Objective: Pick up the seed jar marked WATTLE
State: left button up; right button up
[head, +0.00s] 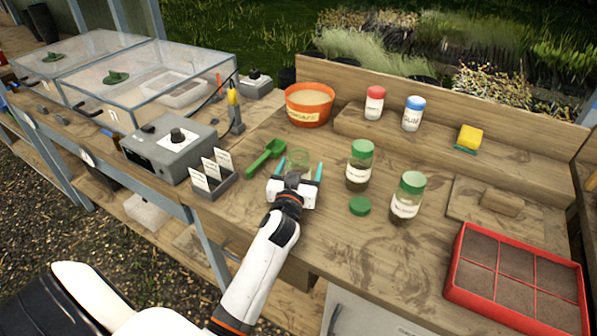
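Two green-lidded glass jars with dark contents and white labels stand on the bench: one jar (359,168) right of my gripper, the other jar (407,198) nearer and further right. Their label writing is too small to read, so I cannot tell which is marked WATTLE. My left gripper (298,172) is low over the bench, its teal fingers spread apart. A clear greenish glass vessel (298,158) shows between or just beyond the fingers; gaps seem to remain beside it, and its lower part is hidden. A loose green lid (359,206) lies on the bench. My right gripper is not in view.
A green scoop (266,157), a card holder (213,182) and a grey box (170,148) are left. An orange bowl (309,105) stands behind. Red-lidded (374,103) and blue-lidded (412,115) jars stand on the raised shelf. A red seed tray (450,292) is front right.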

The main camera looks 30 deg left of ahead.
pick_arm(q)
jog(key=c, duration=1.2)
jog(key=shift+r, duration=0.1)
jog(key=shift+c, duration=0.2)
